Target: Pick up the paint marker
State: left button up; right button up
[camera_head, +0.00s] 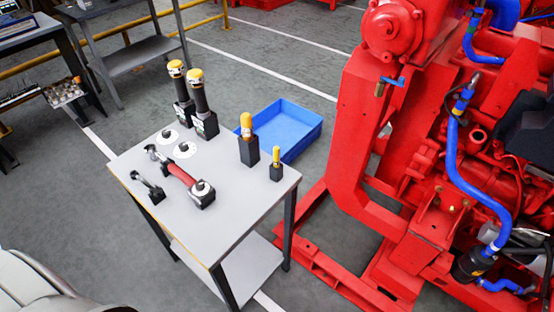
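A small yellow stick (276,155), likely the paint marker, stands upright in a small black block holder (276,172) near the right corner of the grey work table (240,208). A larger yellow-topped item (246,124) stands upright in a taller black holder (249,151) just left of it. The view is too small to read any label that would settle which is the marker. I cannot make out either of my grippers in this view, and nothing touches the yellow stick.
Two black cylinders with yellow caps (201,104) and a red-bodied tool (183,176) share the table. A blue bin (291,128) lies behind it. The red pumpset (357,137) stands close on the right. The table's front part is clear.

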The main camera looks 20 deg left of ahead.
aim_at(276, 149)
jog(key=i+l, duration=0.1)
jog(key=l, duration=0.2)
jog(key=i+l, duration=0.15)
jog(key=l, duration=0.2)
jog(key=i+l+u, duration=0.1)
jog(key=l+u, duration=0.15)
jog(key=l, duration=0.15)
jog(key=i+l+u, duration=0.1)
jog(key=l+u, duration=0.15)
jog(key=l, duration=0.15)
jog(key=l+u, duration=0.4)
jog(key=u, duration=0.3)
jog(key=i+l, duration=0.05)
